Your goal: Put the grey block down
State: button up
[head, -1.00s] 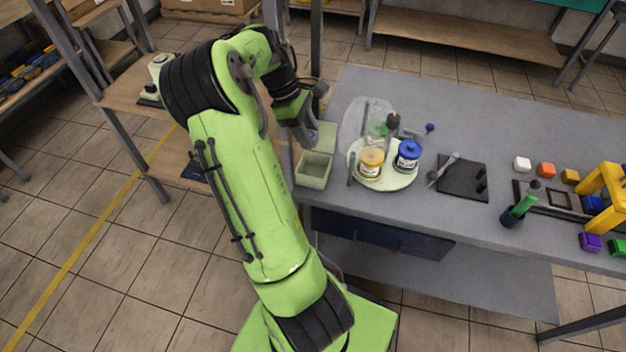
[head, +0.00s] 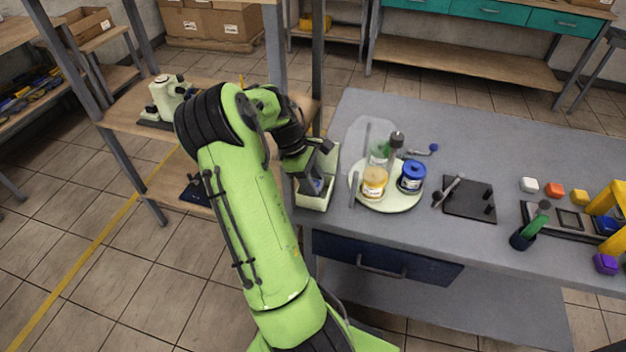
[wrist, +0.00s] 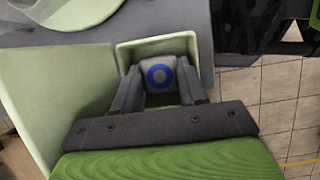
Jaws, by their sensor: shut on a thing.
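In the wrist view, my gripper (wrist: 158,88) is shut on the grey block (wrist: 158,68), which has a blue ring on its face. The block is between the two fingertips, inside the outline of a pale green open box (wrist: 183,42). Whether the block touches the box floor cannot be told. In the head view, my gripper (head: 314,184) points down into the same box (head: 318,205) at the left end of the grey table. The block is mostly hidden there.
A pale round tray (head: 398,203) with a yellow jar (head: 374,183) and a blue jar (head: 411,176) stands just right of the box. Further right are a black plate (head: 468,203), small coloured blocks and a yellow frame (head: 606,200). Grey table is clear behind them.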

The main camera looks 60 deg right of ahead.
jog(key=shift+f, duration=0.4)
jog(key=o, duration=0.8)
jog(key=d+p+v, duration=0.1)
jog(key=p+v, duration=0.3)
jog(key=v, duration=0.9)
jog(key=w+a+r+t, duration=0.2)
jog(key=a+r, duration=0.1)
jog(key=a, duration=0.2)
jog(key=w+a+r+t, duration=0.1)
jog(key=w+a+r, duration=0.1)
jog(key=a, duration=0.4)
jog(key=a+r+m+t, duration=0.1)
jog(key=a+r+t, duration=0.25)
jog(key=a, duration=0.75)
jog(key=s+a+t, duration=0.1)
jog(key=s+a, duration=0.2)
jog(key=a, duration=0.2)
jog(key=s+a+r+t, duration=0.1)
jog(key=s+a, duration=0.2)
jog(key=a, duration=0.2)
jog(key=s+a+t, duration=0.1)
jog(key=s+a, duration=0.2)
jog(key=a, duration=0.2)
jog(key=shift+s+r+m+t+y, duration=0.25)
jog(key=shift+r+m+y, duration=0.05)
jog(key=shift+m, duration=0.1)
